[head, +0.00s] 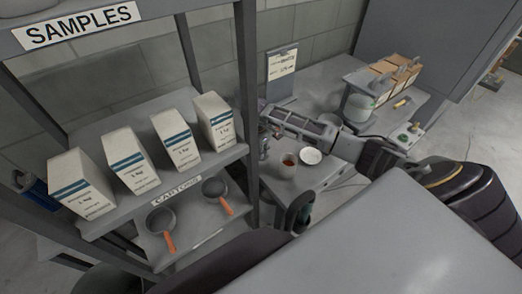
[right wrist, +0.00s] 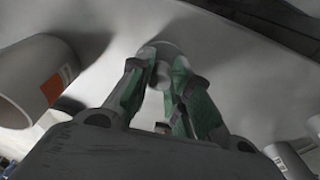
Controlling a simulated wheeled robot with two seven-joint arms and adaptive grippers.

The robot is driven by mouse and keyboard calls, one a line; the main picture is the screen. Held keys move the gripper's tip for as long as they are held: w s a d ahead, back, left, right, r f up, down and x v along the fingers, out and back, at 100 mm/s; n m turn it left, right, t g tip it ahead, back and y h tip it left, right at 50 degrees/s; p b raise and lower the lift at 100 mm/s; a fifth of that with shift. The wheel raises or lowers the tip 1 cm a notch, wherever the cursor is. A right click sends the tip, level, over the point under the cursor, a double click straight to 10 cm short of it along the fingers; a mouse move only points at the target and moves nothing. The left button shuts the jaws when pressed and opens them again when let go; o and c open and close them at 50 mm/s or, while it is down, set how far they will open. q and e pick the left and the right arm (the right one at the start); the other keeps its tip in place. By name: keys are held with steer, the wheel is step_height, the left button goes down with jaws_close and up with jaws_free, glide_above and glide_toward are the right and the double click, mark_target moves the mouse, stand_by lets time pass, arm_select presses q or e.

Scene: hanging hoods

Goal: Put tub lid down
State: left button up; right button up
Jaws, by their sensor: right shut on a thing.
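My right gripper (head: 264,148) is at the far left edge of the small grey table, left of a small tub (head: 288,160) with a brown-red patch. In the right wrist view its green fingers (right wrist: 163,82) are closed on a small pale round piece (right wrist: 178,68), which looks like the tub lid's knob; the rest of the lid is hard to make out. A white round dish (head: 311,156) lies right of the tub. A dark part with a green edge (head: 298,212) in the head view may be my left gripper; its jaws are unclear.
A shelf (head: 170,214) with several white cartons and two orange-handled pans stands left. In the right wrist view an open pale cylinder (right wrist: 38,75) with an orange label is close left.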

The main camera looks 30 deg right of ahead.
steer(key=o, duration=0.6)
arm_select(q)
steer(key=shift+a, duration=0.6)
arm_select(e)
steer(key=shift+o, duration=0.8)
arm_select(q)
steer(key=shift+d, duration=0.15)
arm_select(e)
steer(key=shift+r, duration=0.45)
steer(key=r, duration=0.3)
steer(key=shift+a+r, duration=0.1)
steer(key=shift+a, duration=0.15)
arm_select(q)
steer(key=shift+w+a+f+b, duration=0.2)
steer(key=shift+f+b, duration=0.15)
steer(key=shift+f, duration=0.05)
arm_select(e)
step_height(320, 180, up, 8)
steer(key=shift+a, duration=0.45)
